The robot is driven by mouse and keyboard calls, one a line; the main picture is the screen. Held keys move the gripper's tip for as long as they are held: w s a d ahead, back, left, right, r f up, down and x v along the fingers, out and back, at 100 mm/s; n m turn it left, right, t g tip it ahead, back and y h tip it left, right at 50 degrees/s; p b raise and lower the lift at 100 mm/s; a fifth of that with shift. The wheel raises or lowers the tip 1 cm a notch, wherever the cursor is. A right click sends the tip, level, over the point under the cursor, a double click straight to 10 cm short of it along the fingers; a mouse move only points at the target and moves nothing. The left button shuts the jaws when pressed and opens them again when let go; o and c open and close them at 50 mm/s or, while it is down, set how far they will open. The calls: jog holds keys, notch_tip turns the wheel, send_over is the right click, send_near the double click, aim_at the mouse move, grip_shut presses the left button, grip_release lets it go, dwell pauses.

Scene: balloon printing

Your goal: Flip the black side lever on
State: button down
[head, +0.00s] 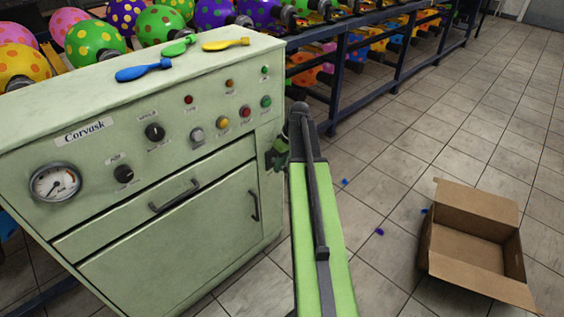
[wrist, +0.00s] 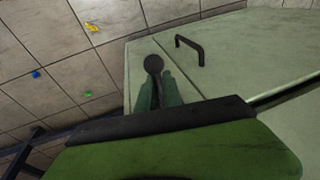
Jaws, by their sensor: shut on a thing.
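The black side lever shows in the wrist view as a round black knob (wrist: 153,64) with a dark stem running down between my fingers. My gripper (wrist: 158,82) has its two green fingers shut on the lever just below the knob. In the head view my gripper (head: 281,152) is at the right side of the pale green Corvask machine (head: 190,225), and a small dark part of the lever (head: 269,160) shows beside it. My arm hides much of that side. The lever's on or off position cannot be told.
Balloon tools in blue (head: 144,71), green and yellow lie on the machine top. A rack (head: 400,75) with dotted balloons stands behind. An open cardboard box (head: 475,245) and small coloured scraps lie on the tiled floor at right. Floor between arm and box is mostly clear.

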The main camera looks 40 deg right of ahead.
jog(key=shift+d+r+g, duration=0.1)
jog(key=shift+r+g, duration=0.05)
jog(key=shift+g, duration=0.25)
jog(key=c, duration=1.5)
grip_release()
jog(key=p+v, duration=1.7)
jog(key=shift+r, duration=0.25)
